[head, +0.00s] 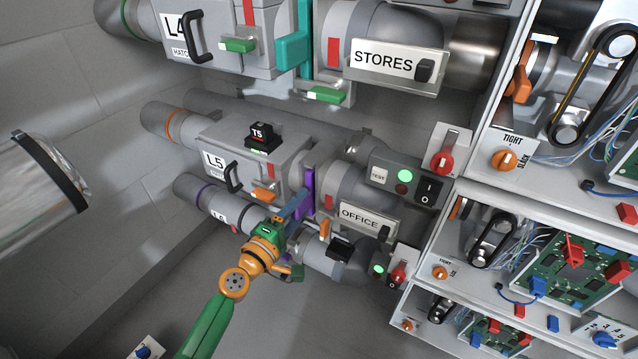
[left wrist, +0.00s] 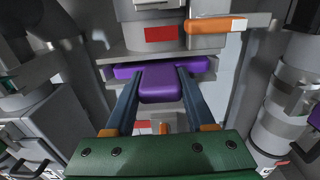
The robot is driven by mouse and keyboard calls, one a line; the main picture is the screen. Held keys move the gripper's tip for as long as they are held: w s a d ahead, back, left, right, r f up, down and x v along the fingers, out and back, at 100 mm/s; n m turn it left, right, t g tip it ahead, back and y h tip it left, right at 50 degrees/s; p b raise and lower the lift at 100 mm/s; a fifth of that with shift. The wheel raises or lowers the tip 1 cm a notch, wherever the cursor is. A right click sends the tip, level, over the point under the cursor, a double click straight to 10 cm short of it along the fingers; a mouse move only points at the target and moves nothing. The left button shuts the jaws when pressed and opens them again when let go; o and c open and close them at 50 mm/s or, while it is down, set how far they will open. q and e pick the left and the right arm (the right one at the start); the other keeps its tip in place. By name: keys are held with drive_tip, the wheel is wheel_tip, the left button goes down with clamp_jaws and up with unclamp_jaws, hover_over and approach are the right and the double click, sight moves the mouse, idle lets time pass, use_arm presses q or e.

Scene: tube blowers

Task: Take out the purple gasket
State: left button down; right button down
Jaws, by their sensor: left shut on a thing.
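The purple gasket (head: 309,186) is a flat upright plate in the joint between the grey L5 housing (head: 262,163) and the OFFICE pipe (head: 345,187). Its tab sticks out toward my left gripper (head: 299,205). In the left wrist view the purple gasket (left wrist: 160,84) shows as a wide bar in its slot with the tab in front. The blue fingers of my left gripper (left wrist: 160,74) are shut on the tab, one on each side. My right gripper is not in view.
A turquoise plate (head: 294,52) sits in the L4 line above. An orange latch (head: 264,195) and an orange lever (head: 325,229) are close to my left gripper. The red switch knob (head: 443,161) and open cabinets are on the right. A shiny cylinder (head: 35,185) is at the left.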

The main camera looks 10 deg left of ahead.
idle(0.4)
use_arm(q)
drive_tip(key=shift+v, duration=1.1)
drive_tip(key=shift+s+a, duration=0.1)
drive_tip(key=shift+s, duration=0.25)
drive_tip(key=shift+v, duration=1.9)
drive_tip(key=shift+b+v, duration=0.55)
drive_tip(key=shift+v, duration=1.55)
drive_tip(key=shift+r, duration=0.1)
